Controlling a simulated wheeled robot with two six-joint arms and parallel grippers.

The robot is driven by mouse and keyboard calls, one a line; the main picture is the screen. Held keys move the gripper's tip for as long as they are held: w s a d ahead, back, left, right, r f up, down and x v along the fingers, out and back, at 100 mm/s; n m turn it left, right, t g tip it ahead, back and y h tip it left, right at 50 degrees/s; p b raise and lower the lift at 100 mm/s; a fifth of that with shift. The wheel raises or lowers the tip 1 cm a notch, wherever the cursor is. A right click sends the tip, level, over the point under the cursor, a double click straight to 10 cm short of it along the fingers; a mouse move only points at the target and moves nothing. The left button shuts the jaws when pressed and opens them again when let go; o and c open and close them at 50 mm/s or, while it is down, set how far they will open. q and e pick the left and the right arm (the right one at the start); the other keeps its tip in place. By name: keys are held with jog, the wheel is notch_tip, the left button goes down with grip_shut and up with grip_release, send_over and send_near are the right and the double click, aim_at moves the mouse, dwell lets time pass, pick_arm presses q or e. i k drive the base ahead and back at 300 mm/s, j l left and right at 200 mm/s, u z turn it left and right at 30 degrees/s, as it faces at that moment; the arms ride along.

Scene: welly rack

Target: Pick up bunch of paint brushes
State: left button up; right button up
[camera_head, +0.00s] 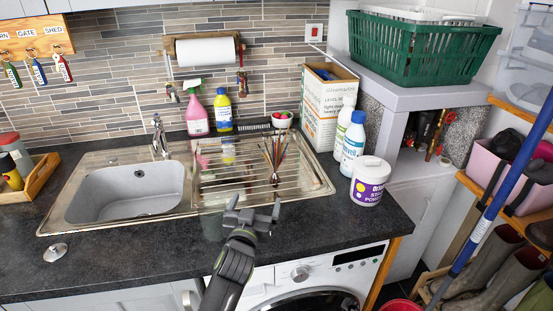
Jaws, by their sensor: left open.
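The bunch of paint brushes (274,158) stands on the ribbed draining board (215,190) of the steel sink, toward its right side. The thin handles fan out at the top and come together lower down near a dark base. My left gripper (255,204) is open and empty at the front edge of the draining board. It is in front of the brushes and a little to their left, apart from them. My right gripper is not in view.
A pink spray bottle (196,112) and a blue bottle (223,112) stand behind the drainer. White bottles (353,142), a white tub (369,181) and a tall box (322,108) stand to the right. The sink basin (130,190) looks empty. The front left worktop is mostly clear.

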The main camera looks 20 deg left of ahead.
aim_at(276, 158)
jog(key=i+j+z, duration=0.1)
jog(key=i, duration=0.35)
jog(key=i+j, duration=0.35)
jog(key=i+z, duration=0.05)
jog(key=i, duration=0.1)
